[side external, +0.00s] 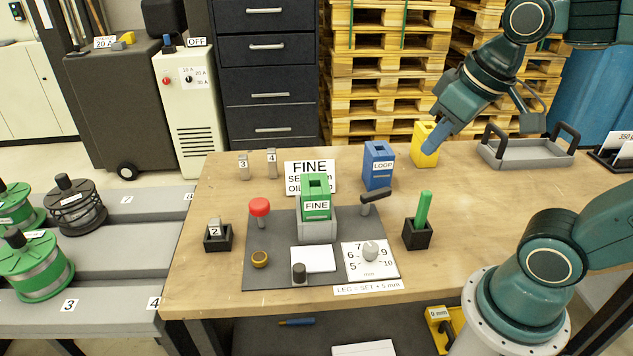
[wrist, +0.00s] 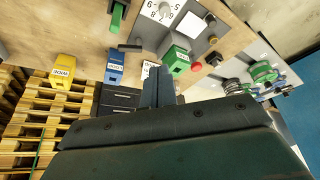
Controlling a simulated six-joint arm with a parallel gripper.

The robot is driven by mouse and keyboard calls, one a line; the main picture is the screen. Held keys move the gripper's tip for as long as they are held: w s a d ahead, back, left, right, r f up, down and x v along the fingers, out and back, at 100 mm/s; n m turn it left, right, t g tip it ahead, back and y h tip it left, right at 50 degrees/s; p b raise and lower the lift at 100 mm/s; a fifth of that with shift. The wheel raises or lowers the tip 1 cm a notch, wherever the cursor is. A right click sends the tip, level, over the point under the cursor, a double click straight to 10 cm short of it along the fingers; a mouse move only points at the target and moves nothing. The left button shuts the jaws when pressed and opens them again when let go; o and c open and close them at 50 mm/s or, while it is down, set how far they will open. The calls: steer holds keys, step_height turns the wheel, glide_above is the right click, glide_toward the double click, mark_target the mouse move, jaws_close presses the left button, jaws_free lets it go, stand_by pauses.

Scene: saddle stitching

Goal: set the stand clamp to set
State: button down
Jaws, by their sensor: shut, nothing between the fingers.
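The stand (side external: 318,225) is a light grey holder on the dark grey base plate, with the green FINE block (side external: 316,190) seated upright in it. A black lever (side external: 375,197) on a grey post stands right of the block and looks like the clamp; it points up to the right. No set mark is readable on it. In the wrist view the green block (wrist: 176,60) and a dark lever (wrist: 131,47) show beyond the fingers. My gripper (side external: 430,146) is shut and empty, high over the table's back right, overlapping the yellow block in the side view. Its fingers (wrist: 158,86) also show in the wrist view.
A blue LOOP block (side external: 379,165) and a yellow block (side external: 424,150) stand behind the lever. A black cup with a green stick (side external: 422,210) stands right. A red knob (side external: 260,206) and a dial (side external: 370,251) share the base plate. A grey tray (side external: 527,152) is far right.

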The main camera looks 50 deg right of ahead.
steer(key=w+d+m+g, duration=0.1)
steer(key=w+d+g, duration=0.15)
steer(key=w, duration=0.35)
steer(key=m+g+y, duration=0.1)
steer(key=m+g, duration=0.2)
steer(key=g, duration=0.2)
glide_above(378, 177)
steer(key=a, duration=0.2)
step_height(378, 177, down, 14)
steer(key=shift+w+r, duration=0.25)
steer(key=shift+w, duration=0.2)
steer(key=shift+x, duration=5)
